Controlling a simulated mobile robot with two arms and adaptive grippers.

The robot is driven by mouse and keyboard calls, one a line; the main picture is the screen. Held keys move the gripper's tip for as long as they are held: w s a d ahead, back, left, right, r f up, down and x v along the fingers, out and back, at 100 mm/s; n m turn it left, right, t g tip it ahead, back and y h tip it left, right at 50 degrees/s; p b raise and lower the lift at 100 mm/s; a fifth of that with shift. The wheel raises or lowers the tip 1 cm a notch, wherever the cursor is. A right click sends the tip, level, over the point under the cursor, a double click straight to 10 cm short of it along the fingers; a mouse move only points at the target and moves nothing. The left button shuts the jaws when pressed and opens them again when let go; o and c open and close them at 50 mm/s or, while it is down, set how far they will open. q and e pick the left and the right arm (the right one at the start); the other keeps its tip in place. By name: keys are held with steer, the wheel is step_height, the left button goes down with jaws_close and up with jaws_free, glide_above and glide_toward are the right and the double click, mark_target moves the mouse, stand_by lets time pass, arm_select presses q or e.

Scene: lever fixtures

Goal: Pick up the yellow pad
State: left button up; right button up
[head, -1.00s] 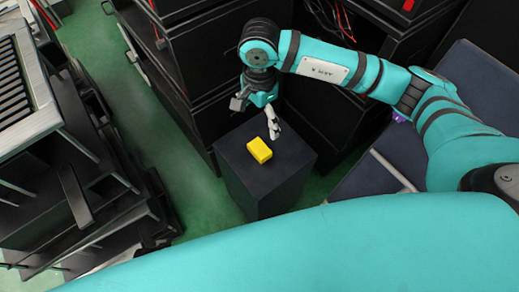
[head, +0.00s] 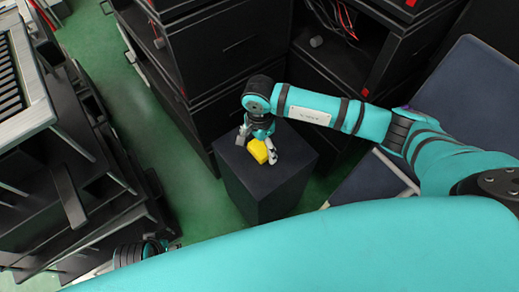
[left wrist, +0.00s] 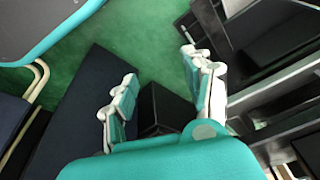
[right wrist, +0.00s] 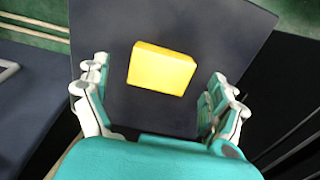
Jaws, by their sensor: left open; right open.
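The yellow pad (head: 259,151) is a small block lying on top of a dark square pedestal (head: 262,190). My right gripper (head: 258,149) is open and above the pad in the head view, partly in front of it. In the right wrist view the pad (right wrist: 162,68) lies ahead of the open fingers of my right gripper (right wrist: 158,100), between their lines and apart from both. My left gripper (left wrist: 160,85) is open and empty in its wrist view, over the floor and dark furniture. In the head view only part of my left arm shows at the lower left.
Black cabinets (head: 225,60) stand close behind the pedestal. A dark rack with a grey slatted top (head: 25,90) is at the left. A dark blue panel (head: 470,90) is at the right. Green floor (head: 110,75) is open between the rack and the cabinets.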

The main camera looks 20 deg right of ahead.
step_height(320, 180, down, 2)
steer(key=shift+f, duration=0.2)
steer(key=c, duration=1.3)
